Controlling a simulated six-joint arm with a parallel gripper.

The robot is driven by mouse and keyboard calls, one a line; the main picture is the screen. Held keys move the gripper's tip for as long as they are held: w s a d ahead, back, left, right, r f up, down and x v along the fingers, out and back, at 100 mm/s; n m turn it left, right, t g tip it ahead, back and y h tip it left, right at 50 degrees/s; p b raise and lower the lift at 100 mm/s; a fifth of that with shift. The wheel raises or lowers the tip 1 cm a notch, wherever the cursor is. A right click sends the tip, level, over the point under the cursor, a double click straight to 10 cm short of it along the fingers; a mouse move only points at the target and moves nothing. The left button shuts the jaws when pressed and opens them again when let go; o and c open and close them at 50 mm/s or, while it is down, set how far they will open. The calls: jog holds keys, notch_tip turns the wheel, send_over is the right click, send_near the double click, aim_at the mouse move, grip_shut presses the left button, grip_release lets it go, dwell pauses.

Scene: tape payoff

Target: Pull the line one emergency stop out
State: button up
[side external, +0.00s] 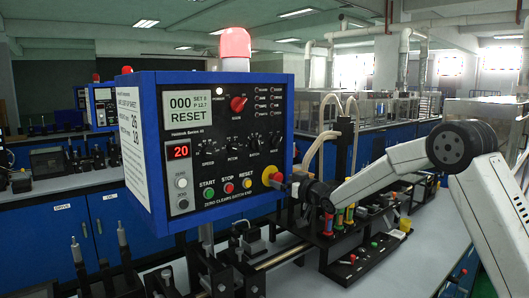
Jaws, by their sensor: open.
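The control box (152,160), blue with a dark front panel, stands at the center left in the side external view. At the lower right of its panel is the emergency stop (269,173), a red knob on a yellow surround. My gripper (283,183) is open at the right of the emergency stop, with its fingertips close to the knob. The fingers overlap the knob's right side in this view. I cannot tell whether they touch it or straddle it.
Green START (208,192), red STOP (229,188) and yellow RESET (247,183) buttons sit left of the emergency stop. A red beacon (235,45) tops the box. A black fixture (345,245) with colored parts stands below my arm. Bare bench (420,255) lies to the right.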

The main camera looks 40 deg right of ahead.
jog(key=s, duration=0.6)
jog(key=shift+s, duration=0.25)
dwell(0.3)
jog(key=s+a+f+g, duration=0.3)
jog(key=s+f+g, duration=0.2)
jog(key=s, duration=0.4)
jog(key=s+a+f+g, duration=0.4)
jog(key=s+f, duration=0.3)
jog(key=s, duration=0.3)
jog(key=s+a+f+g, duration=0.4)
jog(key=s+f+g, duration=0.2)
jog(key=s, duration=0.4)
jog(key=shift+a+f, duration=0.25)
jog(key=shift+f, duration=0.2)
